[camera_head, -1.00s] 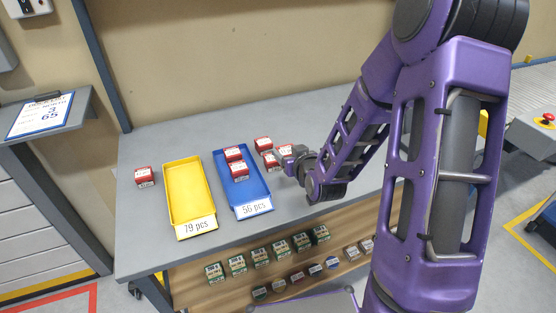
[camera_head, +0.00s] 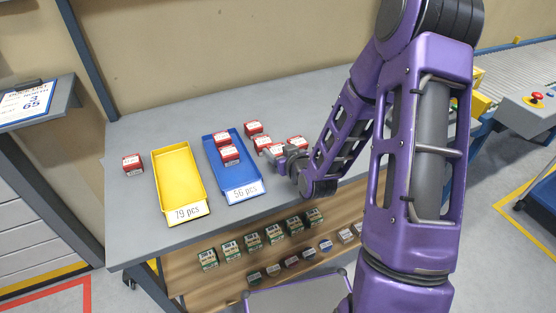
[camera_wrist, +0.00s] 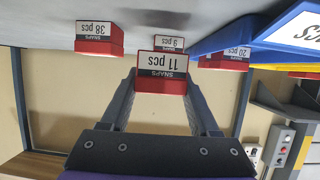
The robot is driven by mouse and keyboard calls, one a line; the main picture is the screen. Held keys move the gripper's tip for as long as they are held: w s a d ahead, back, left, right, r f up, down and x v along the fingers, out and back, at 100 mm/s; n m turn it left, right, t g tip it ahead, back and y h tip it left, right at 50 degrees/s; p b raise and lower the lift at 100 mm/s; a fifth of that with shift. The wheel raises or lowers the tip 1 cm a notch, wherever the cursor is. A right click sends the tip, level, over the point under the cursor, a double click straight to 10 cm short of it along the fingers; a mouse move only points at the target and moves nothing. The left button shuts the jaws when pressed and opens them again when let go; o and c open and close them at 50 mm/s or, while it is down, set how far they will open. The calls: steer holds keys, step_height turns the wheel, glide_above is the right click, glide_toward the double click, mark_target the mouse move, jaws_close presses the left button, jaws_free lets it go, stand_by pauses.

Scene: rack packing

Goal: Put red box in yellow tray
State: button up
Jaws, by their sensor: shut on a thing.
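The yellow tray (camera_head: 160,188) lies empty on the grey table, labelled 79 pcs. My gripper (camera_wrist: 160,82) is shut on a red box (camera_wrist: 160,86) with a white "11 pcs" label; its two fingers clasp the box's sides. In the head view this red box (camera_head: 277,151) is at my gripper, right of the blue tray, partly hidden by it. Another red box (camera_head: 133,164) stands alone left of the yellow tray. Whether the held box touches the table is unclear.
The blue tray (camera_head: 241,180), labelled 56 pcs, lies between my gripper and the yellow tray and holds two red boxes (camera_head: 229,155). More red boxes (camera_head: 253,128) stand close to the held one, including a "38 pcs" box (camera_wrist: 99,45). A lower shelf (camera_head: 215,285) carries several small boxes.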

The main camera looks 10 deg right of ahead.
steer(key=shift+f+b, duration=0.35)
steer(key=shift+f, duration=1.2)
steer(key=shift+f+b, duration=0.3)
steer(key=shift+b, duration=0.05)
steer(key=o, duration=1.4)
steer(key=shift+r, duration=0.1)
steer(key=shift+o, duration=0.2)
steer(key=shift+r+p, duration=0.15)
steer(key=shift+p, duration=0.4)
